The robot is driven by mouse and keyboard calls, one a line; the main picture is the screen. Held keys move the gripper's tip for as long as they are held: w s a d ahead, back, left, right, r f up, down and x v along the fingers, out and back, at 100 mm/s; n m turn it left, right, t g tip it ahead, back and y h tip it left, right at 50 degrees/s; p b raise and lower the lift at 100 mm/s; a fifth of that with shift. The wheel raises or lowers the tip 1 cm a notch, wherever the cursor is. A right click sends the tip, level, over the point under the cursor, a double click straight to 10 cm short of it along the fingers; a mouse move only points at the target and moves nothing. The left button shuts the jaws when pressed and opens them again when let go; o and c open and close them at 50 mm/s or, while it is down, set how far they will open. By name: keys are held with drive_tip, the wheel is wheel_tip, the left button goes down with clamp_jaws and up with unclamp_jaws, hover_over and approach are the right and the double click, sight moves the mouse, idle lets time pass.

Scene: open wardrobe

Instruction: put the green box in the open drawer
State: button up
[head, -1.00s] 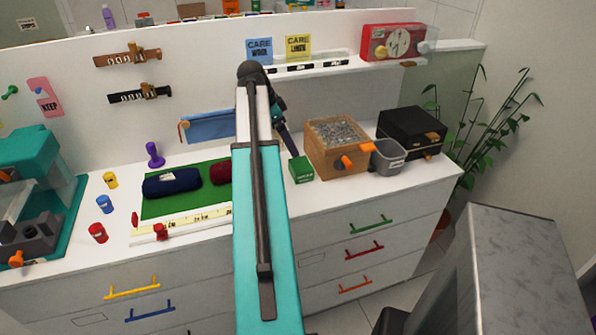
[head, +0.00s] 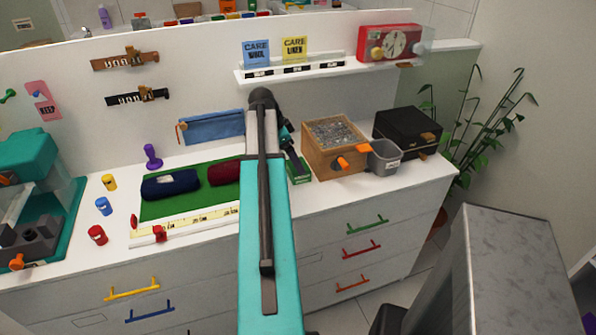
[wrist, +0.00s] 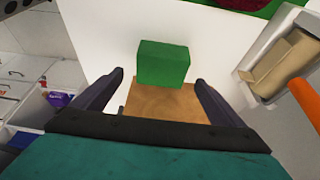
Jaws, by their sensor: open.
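The small green box (head: 301,172) stands on the dresser top, left of the wooden box, partly hidden by my gripper (head: 292,153). In the wrist view the green box (wrist: 163,63) is ahead of my open gripper (wrist: 159,78), roughly centred between its two dark fingers. I cannot tell whether the fingers touch it. An open white drawer (wrist: 25,112) with a purple item inside shows at the left of the wrist view. In the head view no drawer is clearly open; my arm covers part of the dresser front.
The wooden box (head: 350,162) holds grey bits and stands beside a grey cup (head: 384,160) and a black box (head: 409,130). A green mat (head: 200,204) with rolled cloths lies left. A grey tray (wrist: 262,85) and an orange bar (wrist: 305,103) are at the wrist view's right.

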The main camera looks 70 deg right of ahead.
drive_tip(key=shift+s+f, duration=0.1)
drive_tip(key=shift+f, duration=0.2)
drive_tip(key=shift+d+f, duration=0.1)
drive_tip(key=shift+p+x, duration=1.05)
drive_tip(key=shift+x, duration=1.4)
drive_tip(key=c, duration=1.3)
drive_tip(key=shift+r+b, duration=0.75)
drive_tip(key=shift+r, duration=0.8)
drive_tip(key=a+b, duration=0.1)
drive_tip(key=a, duration=0.4)
drive_tip(key=a+r+b, duration=0.1)
drive_tip(key=a, duration=0.4)
drive_tip(key=a+b, duration=0.2)
drive_tip(key=a, duration=0.4)
drive_tip(key=shift+w+r, duration=0.25)
drive_tip(key=shift+r, duration=0.15)
